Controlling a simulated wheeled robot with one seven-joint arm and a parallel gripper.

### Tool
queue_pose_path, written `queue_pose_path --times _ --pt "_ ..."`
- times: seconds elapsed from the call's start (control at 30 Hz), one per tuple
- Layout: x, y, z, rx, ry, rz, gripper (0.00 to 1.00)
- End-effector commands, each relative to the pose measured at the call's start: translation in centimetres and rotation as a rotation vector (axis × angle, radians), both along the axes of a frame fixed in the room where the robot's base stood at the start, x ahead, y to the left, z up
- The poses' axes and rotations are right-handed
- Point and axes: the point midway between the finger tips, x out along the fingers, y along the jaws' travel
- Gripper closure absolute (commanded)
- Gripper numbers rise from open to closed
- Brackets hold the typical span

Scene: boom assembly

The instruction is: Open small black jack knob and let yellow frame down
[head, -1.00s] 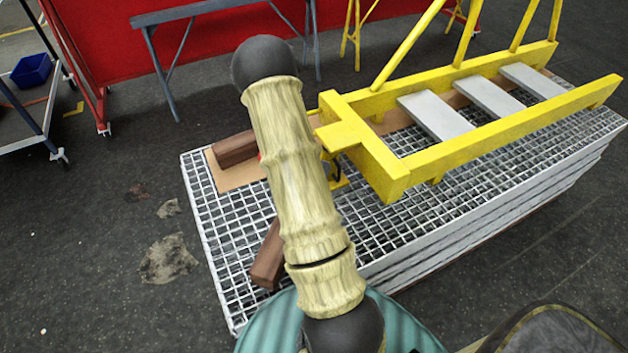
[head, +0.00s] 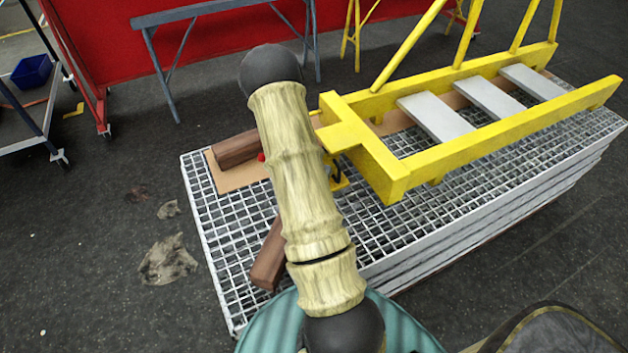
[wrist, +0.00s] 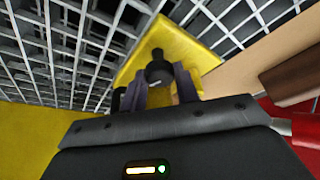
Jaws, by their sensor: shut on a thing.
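The yellow frame (head: 394,180) rests over the stacked grating in the head view, with its near end close to my arm. A yellow jack part (wrist: 172,50) shows in the wrist view under my gripper (wrist: 165,82). The small black jack knob (wrist: 158,68) is between the two dark fingers, and they are shut on it. In the head view my arm hides the gripper and most of the jack. Only a small yellow and dark piece of the jack (head: 338,178) shows below the frame's end.
The grating stack (head: 222,255) carries brown wooden blocks (head: 268,262) and a cardboard sheet (head: 228,178). A grey trestle (head: 165,70) and a red panel (head: 110,45) stand behind. A cart (head: 40,125) is at the left. Dark floor at left is mostly clear.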

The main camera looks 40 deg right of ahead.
Motion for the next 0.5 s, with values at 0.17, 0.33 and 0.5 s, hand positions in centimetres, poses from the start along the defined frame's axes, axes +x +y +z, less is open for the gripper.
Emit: queue_pose_path --times 0.17,0.33,0.5 --pt "-0.17 -0.09 0.13 0.002 0.0 0.125 0.92" --pt "-0.11 -0.04 0.09 0.002 -0.001 0.218 0.92" --pt "0.04 0.04 0.05 0.0 -0.002 0.232 0.92"
